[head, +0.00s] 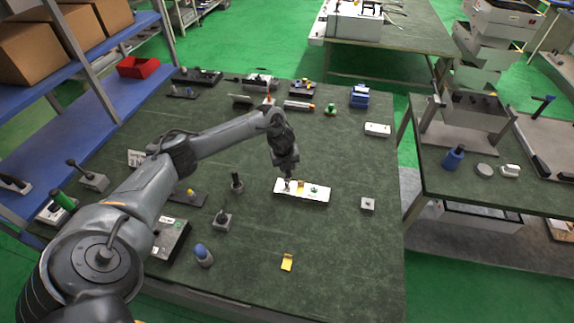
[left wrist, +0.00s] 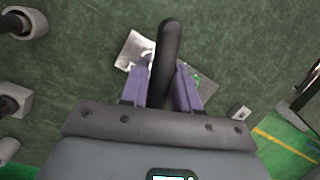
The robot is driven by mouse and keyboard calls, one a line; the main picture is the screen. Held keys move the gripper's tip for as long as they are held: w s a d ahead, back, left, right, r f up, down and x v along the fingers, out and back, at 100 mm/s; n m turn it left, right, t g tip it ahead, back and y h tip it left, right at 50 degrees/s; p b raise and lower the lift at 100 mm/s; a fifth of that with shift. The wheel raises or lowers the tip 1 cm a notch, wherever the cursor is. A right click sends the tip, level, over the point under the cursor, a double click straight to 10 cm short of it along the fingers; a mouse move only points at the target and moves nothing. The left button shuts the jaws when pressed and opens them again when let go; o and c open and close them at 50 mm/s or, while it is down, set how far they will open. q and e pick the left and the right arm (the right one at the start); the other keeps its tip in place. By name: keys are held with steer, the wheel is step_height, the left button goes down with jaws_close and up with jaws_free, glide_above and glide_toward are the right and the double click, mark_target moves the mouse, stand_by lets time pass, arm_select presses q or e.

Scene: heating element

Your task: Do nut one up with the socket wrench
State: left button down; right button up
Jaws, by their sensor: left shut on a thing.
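The white heating element block (head: 322,195) lies on the green table, near the middle of the head view. Small fittings stand on its top; one (head: 314,189) shows right of my gripper, and I cannot tell which is nut one. My left gripper (head: 287,176) is over the block's left part, pointing down. In the left wrist view its purple fingers are shut on the black handle of the socket wrench (left wrist: 170,42). The block's white end (left wrist: 131,48) shows behind the handle. The wrench's lower end is hidden, so I cannot tell whether it touches a nut. My right gripper is out of view.
A small grey block (head: 368,205) lies right of the heating element. A dark upright tool (head: 237,183), a grey holder (head: 222,219), a blue-capped piece (head: 203,255) and a yellow piece (head: 287,262) stand or lie around. The table's front right is mostly clear.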

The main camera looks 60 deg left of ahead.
arm_select(q)
steer(key=shift+r+n+y+p, duration=0.15)
steer(key=shift+n+y+p, duration=0.15)
steer(key=shift+n+p, duration=1.1)
steer(key=shift+n+g+p, duration=0.3)
steer(key=shift+n+p, duration=0.1)
steer(key=shift+p, duration=0.05)
steer(key=shift+n+p, duration=0.7)
steer(key=shift+p, duration=0.05)
steer(key=shift+d+n+g+p, duration=0.1)
steer(key=shift+n+g+p, duration=0.3)
steer(key=shift+n+p, duration=0.3)
steer(key=shift+n+y, duration=0.3)
steer(key=shift+n, duration=0.3)
